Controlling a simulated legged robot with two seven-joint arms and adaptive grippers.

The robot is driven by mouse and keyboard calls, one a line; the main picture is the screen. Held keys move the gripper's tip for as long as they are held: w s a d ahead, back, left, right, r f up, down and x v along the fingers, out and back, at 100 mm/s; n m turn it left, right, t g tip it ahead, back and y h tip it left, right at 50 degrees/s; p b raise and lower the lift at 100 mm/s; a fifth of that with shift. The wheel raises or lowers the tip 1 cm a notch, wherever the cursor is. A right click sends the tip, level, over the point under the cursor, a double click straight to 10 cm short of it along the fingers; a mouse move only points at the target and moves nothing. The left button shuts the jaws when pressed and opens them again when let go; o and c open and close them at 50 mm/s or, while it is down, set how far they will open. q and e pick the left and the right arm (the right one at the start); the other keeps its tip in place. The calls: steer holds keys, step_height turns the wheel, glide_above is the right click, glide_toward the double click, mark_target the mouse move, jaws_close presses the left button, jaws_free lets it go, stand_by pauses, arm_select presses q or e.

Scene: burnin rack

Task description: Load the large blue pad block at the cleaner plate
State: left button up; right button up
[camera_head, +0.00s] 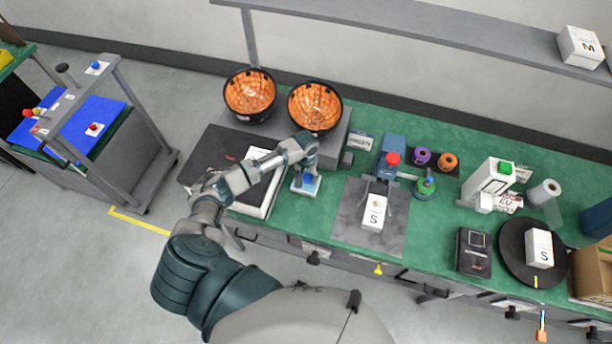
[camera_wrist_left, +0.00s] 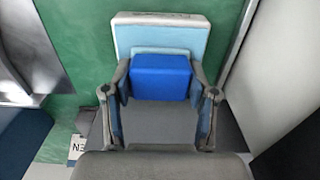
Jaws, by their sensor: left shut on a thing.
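In the left wrist view the blue pad block (camera_wrist_left: 160,40) lies straight ahead. My left gripper (camera_head: 306,175) comes down on it from above. In the left wrist view the left gripper (camera_wrist_left: 160,88) is shut on the blue raised part, one finger on each side. I cannot tell whether the base touches the bench.
Two orange-lined bowls (camera_head: 314,106) stand behind the block. The flat white-and-grey device (camera_head: 257,203) is close on its left. A cart (camera_head: 148,165) stands far left.

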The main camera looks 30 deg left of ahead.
mark_target(306, 175)
stand_by(0.4)
arm_select(q)
steer(key=shift+f+p, duration=0.1)
steer(key=shift+p, duration=0.25)
stand_by(0.4)
steer(key=shift+s, duration=0.1)
stand_by(0.3)
step_height(306, 175, up, 3)
steer(key=p, duration=0.3)
steer(key=shift+r+p, duration=0.55)
steer(key=shift+r, duration=1.5)
